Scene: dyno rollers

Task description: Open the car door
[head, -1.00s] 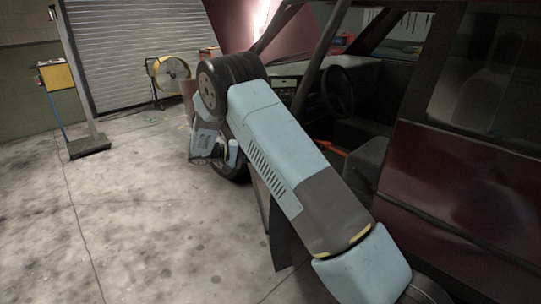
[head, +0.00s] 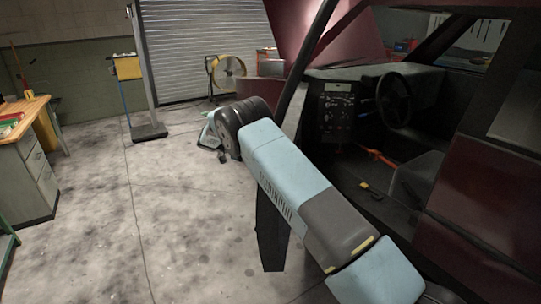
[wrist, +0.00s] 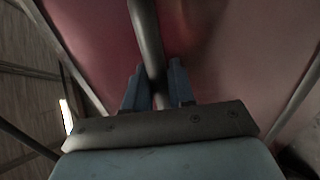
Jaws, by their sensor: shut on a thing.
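The dark red car (head: 465,225) stands at the right in the head view. Its door opening shows the steering wheel (head: 393,100), dashboard and seat. The car door (head: 270,235) stands open; a dark part of it shows below my arm, and my arm hides much of the rest. In the wrist view my gripper (wrist: 157,88) is shut around a dark round bar (wrist: 147,40), with one finger on each side. A red panel (wrist: 225,60) lies behind the bar. The fingers are hidden behind my arm in the head view. I cannot tell which part of the door the bar is.
A workbench with drawers (head: 30,175) stands at the left. A post on a flat base (head: 148,132), a yellow fan (head: 229,72) and a roller shutter (head: 200,40) are at the back. The concrete floor (head: 110,220) between bench and car is clear.

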